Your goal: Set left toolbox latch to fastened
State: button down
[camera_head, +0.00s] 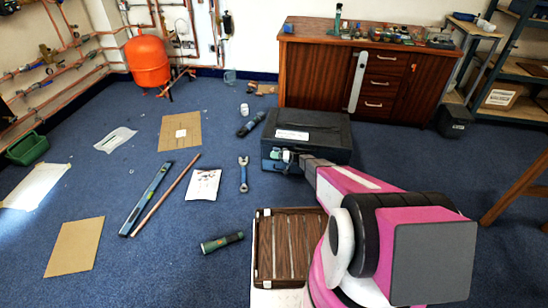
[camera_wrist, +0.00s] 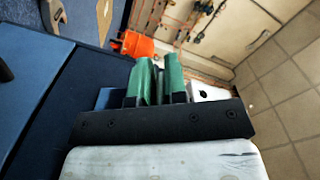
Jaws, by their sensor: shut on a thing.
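The dark toolbox (camera_head: 330,133) stands closed on the blue carpet, with a white label on its lid. My gripper (camera_head: 279,156) is at the left part of its front face, where the left latch sits. In the wrist view the green fingers of my gripper (camera_wrist: 157,80) are close together, with the dark blue toolbox side (camera_wrist: 82,95) to their left. The jaws are shut on the left latch. The latch itself is mostly hidden by the fingers, so its exact angle cannot be told.
A brown slatted case (camera_head: 290,246) lies in front of the toolbox, below my arm. A wrench (camera_head: 243,174) and a green-black torch (camera_head: 222,241) lie on the carpet to the left. A wooden cabinet (camera_head: 330,75) stands behind. Carpet right of the toolbox is clear.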

jog(key=c, duration=1.2)
grip_release()
jog(key=shift+s+r, duration=0.1)
jog(key=shift+r, duration=0.25)
jog(key=shift+f, duration=0.25)
